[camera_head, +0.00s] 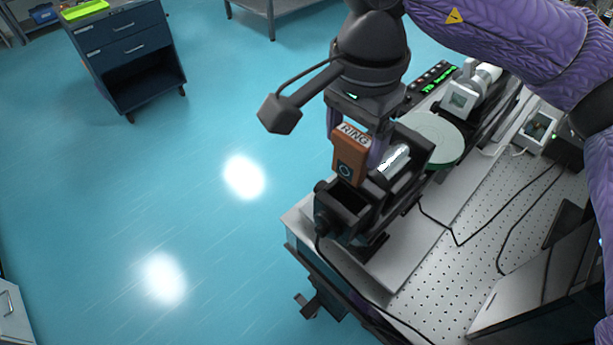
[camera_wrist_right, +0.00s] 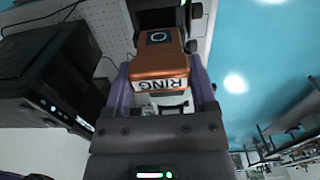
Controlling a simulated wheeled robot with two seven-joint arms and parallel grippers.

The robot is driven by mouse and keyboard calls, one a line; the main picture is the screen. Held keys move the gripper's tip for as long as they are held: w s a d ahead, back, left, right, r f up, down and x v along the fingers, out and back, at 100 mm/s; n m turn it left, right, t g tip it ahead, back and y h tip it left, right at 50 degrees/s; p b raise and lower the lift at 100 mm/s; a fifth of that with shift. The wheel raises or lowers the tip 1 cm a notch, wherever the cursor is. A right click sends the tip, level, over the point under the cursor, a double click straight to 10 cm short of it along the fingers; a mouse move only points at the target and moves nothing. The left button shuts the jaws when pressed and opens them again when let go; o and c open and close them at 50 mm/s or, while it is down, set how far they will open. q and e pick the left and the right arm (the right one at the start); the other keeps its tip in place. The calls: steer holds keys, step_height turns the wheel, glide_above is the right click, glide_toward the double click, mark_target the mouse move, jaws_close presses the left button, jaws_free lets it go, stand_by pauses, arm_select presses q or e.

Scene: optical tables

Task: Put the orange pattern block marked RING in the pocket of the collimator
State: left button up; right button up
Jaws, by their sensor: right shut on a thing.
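The orange block marked RING (camera_head: 349,158) is upright, with its white label at the top and a dark ring mark lower down. It also shows in the right wrist view (camera_wrist_right: 160,62). My right gripper (camera_head: 356,142) is shut on it, with one purple finger on each side. The black collimator (camera_head: 372,212) stands on the table directly below, with a dark square pocket (camera_head: 350,196) open at its top. The block's lower end is at the far edge of this opening in the picture; whether they touch I cannot tell. My left gripper is not in view.
A round pale green disc (camera_head: 434,138) and a white-grey device (camera_head: 462,97) stand farther along the perforated optical table (camera_head: 440,290). Cables run over the table. A dark box (camera_head: 555,290) is at right. Open floor lies left; a blue drawer cabinet (camera_head: 120,45) stands beyond.

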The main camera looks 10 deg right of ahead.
mark_target(360, 137)
steer(key=f, duration=0.9)
steer(key=shift+s+d, duration=0.2)
steer(key=shift+s, duration=0.05)
steer(key=o, duration=1.2)
step_height(360, 137, up, 12)
steer(key=shift+r, duration=0.15)
